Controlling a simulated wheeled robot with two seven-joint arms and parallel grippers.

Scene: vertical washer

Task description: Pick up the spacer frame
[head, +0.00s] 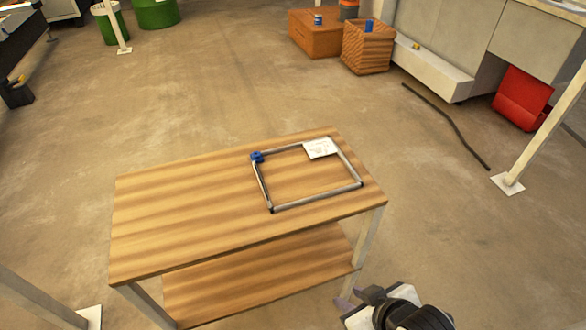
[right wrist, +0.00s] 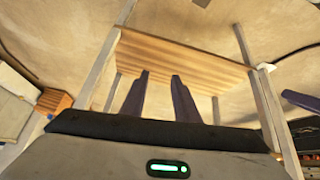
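The spacer frame (head: 318,197) is a thin grey metal rectangle lying flat on the wooden table (head: 170,215), on the right part of its top. A blue piece (head: 257,157) sits at its back left corner and a white label (head: 320,148) at its back right. My right gripper (head: 346,299) is low in front of the table's right end, apart from the frame. In the right wrist view its two fingers (right wrist: 160,76) are spread with nothing between them. The frame cannot be made out in the wrist view. My left gripper does not show in the head view.
The table has a lower wooden shelf (head: 265,275). A bent dark rod (head: 450,120) lies on the floor at right, near a red bin (head: 522,98). Brown boxes (head: 316,40) stand at the back.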

